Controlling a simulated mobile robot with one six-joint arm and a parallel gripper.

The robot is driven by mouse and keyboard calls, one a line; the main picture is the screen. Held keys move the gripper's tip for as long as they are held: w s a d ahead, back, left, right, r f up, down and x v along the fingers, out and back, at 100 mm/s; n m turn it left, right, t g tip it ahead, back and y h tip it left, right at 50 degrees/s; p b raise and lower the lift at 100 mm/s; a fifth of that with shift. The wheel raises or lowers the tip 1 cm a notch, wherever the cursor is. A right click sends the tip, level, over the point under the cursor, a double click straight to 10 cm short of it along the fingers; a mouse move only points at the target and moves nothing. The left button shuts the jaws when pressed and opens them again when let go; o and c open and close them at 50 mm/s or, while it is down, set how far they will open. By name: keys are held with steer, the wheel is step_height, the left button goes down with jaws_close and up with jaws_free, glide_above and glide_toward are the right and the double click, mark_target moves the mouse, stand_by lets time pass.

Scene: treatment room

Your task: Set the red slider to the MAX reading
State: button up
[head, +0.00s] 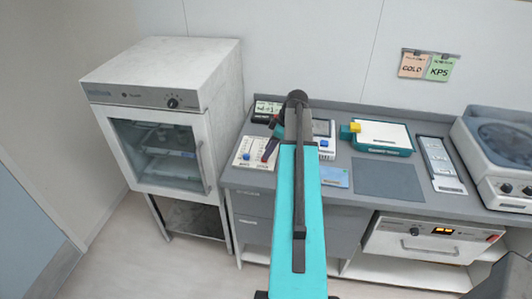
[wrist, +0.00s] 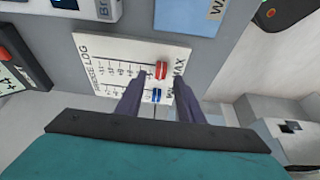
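The white slider panel (wrist: 112,62) lies on the grey counter. It bears printed scale lines and the word MAX along its right side in the wrist view. The red slider (wrist: 161,70) sits toward the panel's MAX side, a short gap from that word. The blue slider (wrist: 156,95) is nearer to my gripper. My gripper (wrist: 158,82) is open, with one dark finger on each side of the sliders and nothing visibly held. Whether a finger touches the red slider I cannot tell. In the head view the panel (head: 243,160) is partly hidden by my arm.
A glass-doored cabinet (head: 155,130) stands left of the counter. A device with a screen (head: 321,128) is behind my arm. A teal-edged scale (head: 383,137) with a yellow block, a grey mat (head: 388,180) and a centrifuge-like machine (head: 497,150) lie to the right.

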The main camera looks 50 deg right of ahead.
steer(key=shift+p+x, duration=0.4)
steer(key=shift+x, duration=1.25)
jaws_close()
